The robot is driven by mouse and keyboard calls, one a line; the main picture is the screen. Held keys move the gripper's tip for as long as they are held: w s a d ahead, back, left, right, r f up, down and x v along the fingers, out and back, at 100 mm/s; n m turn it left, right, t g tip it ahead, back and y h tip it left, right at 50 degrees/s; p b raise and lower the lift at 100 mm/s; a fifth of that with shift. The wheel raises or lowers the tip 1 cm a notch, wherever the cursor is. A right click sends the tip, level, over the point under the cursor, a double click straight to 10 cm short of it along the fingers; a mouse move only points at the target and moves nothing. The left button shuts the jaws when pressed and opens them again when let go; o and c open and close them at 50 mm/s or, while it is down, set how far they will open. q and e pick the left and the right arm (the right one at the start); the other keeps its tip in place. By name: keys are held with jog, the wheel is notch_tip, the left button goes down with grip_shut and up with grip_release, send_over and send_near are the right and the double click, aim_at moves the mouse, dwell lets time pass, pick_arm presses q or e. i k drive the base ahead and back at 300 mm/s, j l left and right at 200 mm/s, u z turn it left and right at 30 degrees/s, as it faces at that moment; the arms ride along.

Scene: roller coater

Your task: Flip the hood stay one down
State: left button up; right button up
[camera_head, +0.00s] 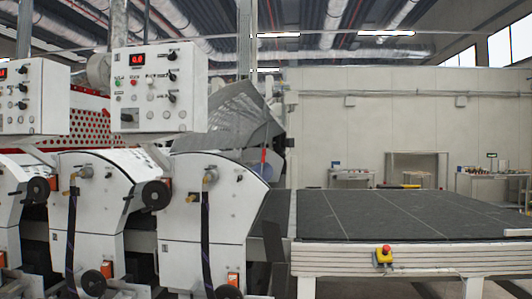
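A grey hood (243,117) stands raised and tilted above the right end of the roller coater (215,210). A thin upright piece with a red part (263,158) shows below the hood's right side, in front of a bluish round shape. It may be a hood stay, but it is too small to tell. Neither of my grippers is in view.
A dark conveyor table (390,214) with a red emergency button (384,251) extends to the right of the machine. White control boxes (158,87) hang above the machine on the left. Work tables (490,185) stand at the back right wall.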

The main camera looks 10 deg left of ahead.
aim_at(264, 151)
jog(key=i+l, duration=0.4)
jog(key=i, duration=0.2)
jog(key=i+l, duration=0.4)
jog(key=i, duration=0.2)
jog(key=i+l, duration=0.4)
jog(key=i, duration=0.2)
jog(key=i+l, duration=0.4)
jog(key=i, duration=0.2)
jog(key=i+l+u, duration=0.1)
jog(key=i+l, duration=0.3)
jog(key=i, duration=0.25)
